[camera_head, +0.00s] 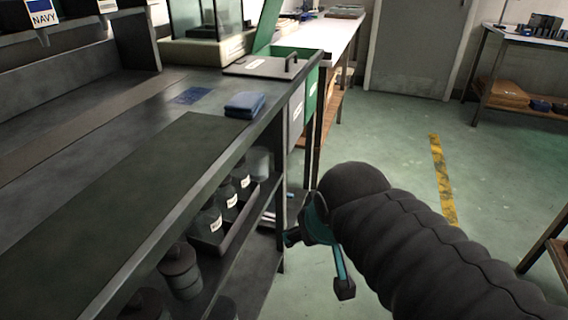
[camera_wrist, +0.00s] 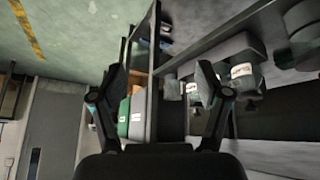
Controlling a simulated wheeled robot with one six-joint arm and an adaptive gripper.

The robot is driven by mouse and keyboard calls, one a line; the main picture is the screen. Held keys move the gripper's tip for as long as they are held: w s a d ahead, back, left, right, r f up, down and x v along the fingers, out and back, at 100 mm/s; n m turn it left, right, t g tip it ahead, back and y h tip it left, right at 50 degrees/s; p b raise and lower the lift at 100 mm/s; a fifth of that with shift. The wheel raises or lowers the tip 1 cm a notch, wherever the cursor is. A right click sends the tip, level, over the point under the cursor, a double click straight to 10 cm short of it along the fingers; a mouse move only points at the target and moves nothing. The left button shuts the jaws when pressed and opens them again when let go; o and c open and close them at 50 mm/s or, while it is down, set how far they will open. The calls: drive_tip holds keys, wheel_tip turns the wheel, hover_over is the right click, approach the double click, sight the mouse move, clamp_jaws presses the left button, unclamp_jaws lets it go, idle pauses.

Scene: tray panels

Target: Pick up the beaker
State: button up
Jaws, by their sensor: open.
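I cannot make out a beaker for certain in either view. A pale, see-through rounded shape (camera_head: 260,161) shows at the far end of the lower shelf, behind several dark labelled bottles (camera_head: 228,197); it could be glassware, but I cannot tell. My gripper (camera_head: 318,262) is open and empty, beside the bench's front leg and over the aisle. In the wrist view my gripper's (camera_wrist: 160,82) two fingers are spread wide, with the bench edge showing between them and nothing held.
The dark bench top (camera_head: 110,190) is mostly clear, with a folded blue cloth (camera_head: 244,104) near its edge. Its lower shelf (camera_head: 243,235) holds dark containers (camera_head: 180,270). A yellow floor stripe (camera_head: 441,175) crosses the open green floor. A side table (camera_head: 530,38) stands at the right.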

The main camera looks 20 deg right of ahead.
drive_tip(key=w+d+r+t+h, duration=0.1)
drive_tip(key=w+d+t, duration=0.15)
drive_tip(key=w, duration=0.35)
drive_tip(key=w+d+r+t+h, duration=0.1)
drive_tip(key=w+d, duration=0.3)
drive_tip(key=w, duration=0.2)
drive_tip(key=n+t+y+b, duration=0.2)
drive_tip(key=t+y, duration=0.1)
approach(264, 167)
drive_tip(key=s+d+r, duration=0.1)
drive_tip(key=d+r, duration=0.4)
drive_tip(key=d, duration=0.1)
drive_tip(key=w+a+f+y, duration=0.1)
drive_tip(key=w+a+f, duration=0.1)
drive_tip(key=w+a+f+n+g+y+b, duration=0.1)
drive_tip(key=w+f, duration=0.2)
drive_tip(key=w+a+f+n+y+b, duration=0.1)
drive_tip(key=w+a+f+y, duration=0.1)
drive_tip(key=w+f, duration=0.1)
drive_tip(key=shift+a+f, duration=0.25)
drive_tip(key=shift+a, duration=0.05)
drive_tip(key=shift+b+x, duration=1.2)
drive_tip(key=shift+x, duration=1.95)
drive_tip(key=shift+d, duration=0.1)
drive_tip(key=shift+c, duration=0.3)
drive_tip(key=c, duration=0.8)
